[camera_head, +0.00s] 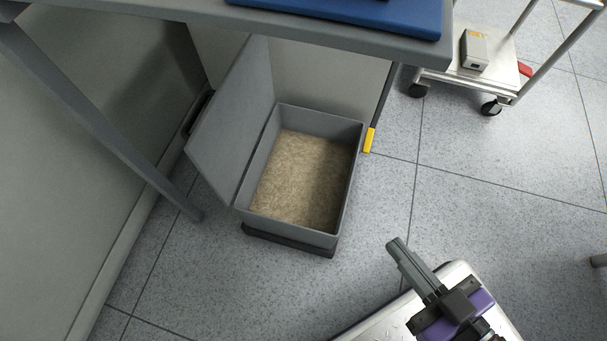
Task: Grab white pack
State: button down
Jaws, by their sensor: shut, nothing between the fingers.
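A small off-white box (474,50) with an orange mark on top and a dark patch on its front end is the only white pack-like thing I see. It stands on the lower shelf of a metal cart at the top right. My gripper (396,246) is at the lower right, above the floor and well apart from that box. Its grey fingers are shut together with nothing between them and point up and left.
A grey open bin (349,185) with brownish contents stands on the floor, its lid (232,118) tilted up at the left. A grey table edge (330,32) with a blue item (400,20) overhangs it. The cart (497,75) has wheels and posts. Floor between is clear.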

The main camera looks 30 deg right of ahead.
aim_at(473, 43)
jog(key=z, duration=1.4)
